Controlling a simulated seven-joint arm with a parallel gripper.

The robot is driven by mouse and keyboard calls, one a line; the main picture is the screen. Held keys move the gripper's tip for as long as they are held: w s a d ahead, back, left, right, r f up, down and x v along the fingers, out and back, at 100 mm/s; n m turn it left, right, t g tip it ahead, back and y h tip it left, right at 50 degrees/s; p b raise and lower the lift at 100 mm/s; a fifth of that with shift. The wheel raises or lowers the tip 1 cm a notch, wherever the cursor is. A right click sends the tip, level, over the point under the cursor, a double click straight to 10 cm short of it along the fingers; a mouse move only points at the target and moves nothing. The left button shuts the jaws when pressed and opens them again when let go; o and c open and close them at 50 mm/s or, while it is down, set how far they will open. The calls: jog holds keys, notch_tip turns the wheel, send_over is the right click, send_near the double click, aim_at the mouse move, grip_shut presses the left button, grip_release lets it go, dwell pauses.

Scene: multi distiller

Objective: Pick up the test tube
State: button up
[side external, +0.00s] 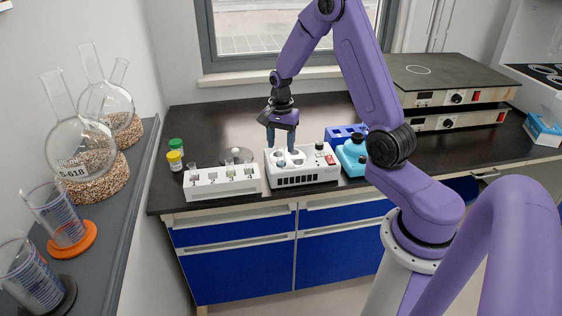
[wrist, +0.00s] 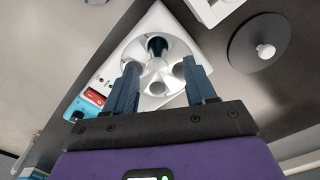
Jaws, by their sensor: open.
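My gripper (side external: 281,146) is open and points down over the white device (side external: 318,174) with a red switch. In the wrist view my gripper (wrist: 161,68) has its two blue fingers spread above the round well of the white device (wrist: 110,62). One opening of the well holds something dark (wrist: 157,47); I cannot tell whether it is a tube or an empty hole. Small clear tube-like tops (side external: 230,168) stand in the white numbered rack (side external: 222,188) left of the device. Nothing shows held between the fingers.
Two small jars, with a green lid (side external: 176,145) and a yellow lid (side external: 174,157), stand behind the rack at left. A blue rack (side external: 343,134) and a turquoise item (side external: 352,158) are close right of the device. The bench (side external: 215,125) behind is mostly clear.

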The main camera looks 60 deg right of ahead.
aim_at(281, 156)
jog(key=shift+s+a+f, duration=0.1)
jog(key=shift+f, duration=1.25)
jog(key=shift+s+a+f, duration=0.1)
jog(key=shift+f, duration=1.2)
jog(key=shift+c, duration=0.4)
grip_shut()
